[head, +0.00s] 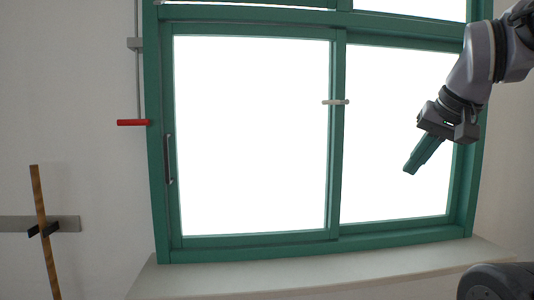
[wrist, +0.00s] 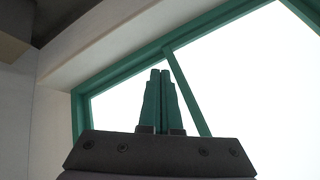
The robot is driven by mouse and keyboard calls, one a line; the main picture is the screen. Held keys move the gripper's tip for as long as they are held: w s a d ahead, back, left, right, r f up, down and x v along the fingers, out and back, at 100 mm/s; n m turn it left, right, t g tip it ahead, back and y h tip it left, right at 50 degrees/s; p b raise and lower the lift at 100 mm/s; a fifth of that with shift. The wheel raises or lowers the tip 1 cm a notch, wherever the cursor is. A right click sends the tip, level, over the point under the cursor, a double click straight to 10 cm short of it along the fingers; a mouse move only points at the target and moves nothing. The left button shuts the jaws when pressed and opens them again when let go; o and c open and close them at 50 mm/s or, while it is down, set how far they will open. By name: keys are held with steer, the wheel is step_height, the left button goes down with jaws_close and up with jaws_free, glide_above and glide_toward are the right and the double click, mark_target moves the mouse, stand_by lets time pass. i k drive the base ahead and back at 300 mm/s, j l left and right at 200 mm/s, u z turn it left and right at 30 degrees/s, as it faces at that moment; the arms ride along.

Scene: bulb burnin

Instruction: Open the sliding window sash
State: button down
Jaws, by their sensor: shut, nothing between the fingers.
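The green-framed sliding sash (head: 333,190) has two bright panes and fills the middle of the head view. The left sash (head: 250,240) carries a dark vertical pull handle (head: 169,160) on its left stile. A small pale latch (head: 336,102) sits on the middle stile. My gripper (head: 408,172) hangs in front of the right pane, well to the right of the handle and apart from it. In the wrist view its two green fingers (wrist: 160,75) are together and empty, with the green frame (wrist: 185,85) beyond them.
A pale sill (head: 320,272) runs below the window. A red lever (head: 133,122) on a rod stands left of the frame. A wooden stick (head: 44,225) is held in a wall bracket (head: 68,224) at far left. The space before the left pane is clear.

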mark_target(169, 31)
steer(key=j+u, duration=0.8)
steer(key=u, duration=0.2)
steer(key=i, duration=0.05)
